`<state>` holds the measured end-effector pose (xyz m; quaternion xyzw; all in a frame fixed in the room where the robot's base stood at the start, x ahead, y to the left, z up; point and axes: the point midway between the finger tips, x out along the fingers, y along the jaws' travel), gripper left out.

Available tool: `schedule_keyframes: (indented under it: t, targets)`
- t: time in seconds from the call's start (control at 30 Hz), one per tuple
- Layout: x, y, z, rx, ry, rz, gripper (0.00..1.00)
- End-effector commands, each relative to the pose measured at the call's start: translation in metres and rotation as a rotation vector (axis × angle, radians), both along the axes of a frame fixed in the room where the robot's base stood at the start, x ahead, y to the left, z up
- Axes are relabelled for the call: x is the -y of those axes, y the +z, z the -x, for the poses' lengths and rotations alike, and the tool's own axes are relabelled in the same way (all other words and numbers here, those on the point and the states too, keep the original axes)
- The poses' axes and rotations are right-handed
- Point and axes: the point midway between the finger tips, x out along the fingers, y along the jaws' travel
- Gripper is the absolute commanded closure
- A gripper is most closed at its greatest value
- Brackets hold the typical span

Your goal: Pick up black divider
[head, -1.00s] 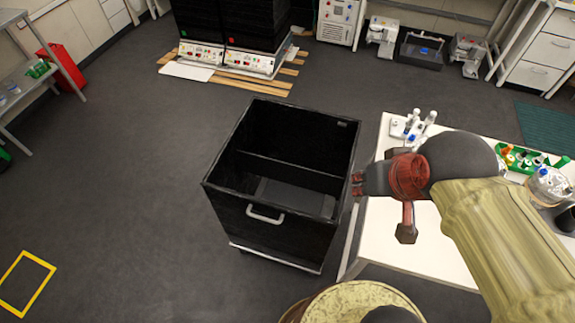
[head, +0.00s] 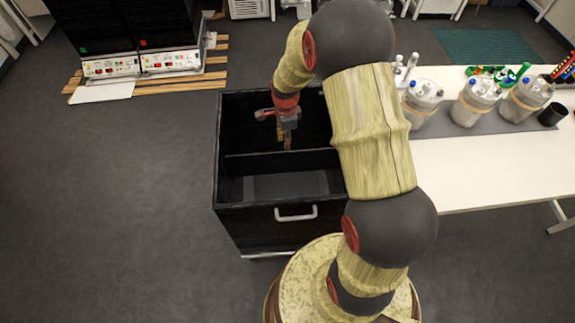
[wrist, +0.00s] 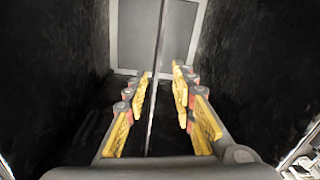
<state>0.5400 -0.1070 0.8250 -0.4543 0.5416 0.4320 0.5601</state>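The black divider (head: 252,154) is a thin upright panel standing across the inside of the black box (head: 252,226). Its upper edge runs from side wall to side wall. In the wrist view the divider (wrist: 156,70) shows edge-on as a thin pale line between my fingers, nearer the left one. My gripper (head: 287,142) points down inside the box, over the middle of the divider. In the wrist view my gripper (wrist: 162,78) is open, with yellow pads on both sides of that line. Neither pad clearly touches it. I cannot tell how deep the fingers reach.
A grey panel (wrist: 155,35) lies on the box floor in the front compartment. The box walls stand close around my gripper. A white table (head: 455,160) with several jars is at the right. Shaker units (head: 140,66) stand at the back left. Floor at the left is clear.

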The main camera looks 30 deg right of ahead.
Motion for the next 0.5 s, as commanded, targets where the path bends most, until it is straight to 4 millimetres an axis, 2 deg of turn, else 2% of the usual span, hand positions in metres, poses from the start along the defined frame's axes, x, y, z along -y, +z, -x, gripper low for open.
schedule_keyframes:
  t: [0.03, 0.13, 0.5]
  targets:
    - [0.004, -0.022, 0.000, -0.015, -0.052, -0.005, 0.74]
    - [0.008, -0.046, 0.000, -0.032, -0.128, -0.009, 0.74]
    - [0.010, -0.087, 0.000, -0.041, -0.183, -0.013, 0.74]
